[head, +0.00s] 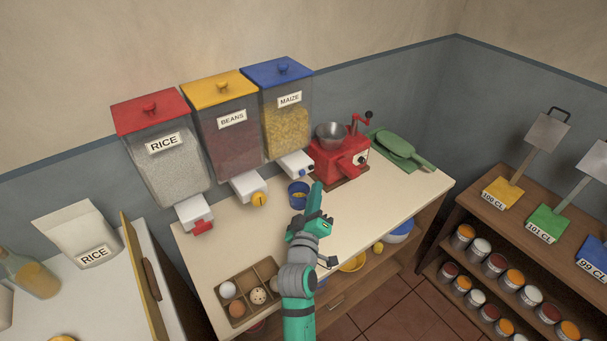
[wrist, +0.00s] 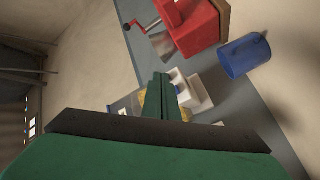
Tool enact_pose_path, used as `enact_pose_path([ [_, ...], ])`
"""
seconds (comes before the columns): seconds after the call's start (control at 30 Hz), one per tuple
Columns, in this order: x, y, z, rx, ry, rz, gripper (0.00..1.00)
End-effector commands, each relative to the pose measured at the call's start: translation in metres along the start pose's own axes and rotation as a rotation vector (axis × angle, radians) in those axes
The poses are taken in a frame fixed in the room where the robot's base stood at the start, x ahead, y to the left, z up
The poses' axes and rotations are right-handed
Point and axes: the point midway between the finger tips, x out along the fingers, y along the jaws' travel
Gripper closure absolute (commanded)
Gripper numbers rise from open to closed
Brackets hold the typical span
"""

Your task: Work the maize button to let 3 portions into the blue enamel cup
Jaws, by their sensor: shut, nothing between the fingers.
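The maize dispenser (head: 285,128) has a blue lid and hangs on the wall, partly full of yellow grain. Its white spout (head: 295,163) has a small blue button at the front; the spout also shows in the wrist view (wrist: 198,97), partly hidden by my fingers. The blue enamel cup (head: 298,188) stands on the counter below the spout, with some yellow in it. It also shows in the wrist view (wrist: 243,57). My gripper (head: 318,187) is shut and empty, just right of the cup in the head view; its fingers show in the wrist view (wrist: 158,92).
A red hand mill (head: 335,160) stands right of the cup. Rice (head: 165,165) and beans (head: 228,130) dispensers hang to the left. An egg tray (head: 245,290) lies at the front left of the counter. A green scoop (head: 398,146) lies at the back right.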

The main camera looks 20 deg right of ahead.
Motion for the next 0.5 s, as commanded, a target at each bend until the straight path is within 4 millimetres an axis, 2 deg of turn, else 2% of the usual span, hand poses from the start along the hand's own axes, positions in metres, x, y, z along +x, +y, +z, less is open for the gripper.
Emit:
enact_pose_path([
  [0.2,0.015,-0.011,-0.012,0.001,0.001,0.000,1.00],
  [0.5,0.022,-0.016,-0.017,0.000,0.001,0.000,1.00],
])
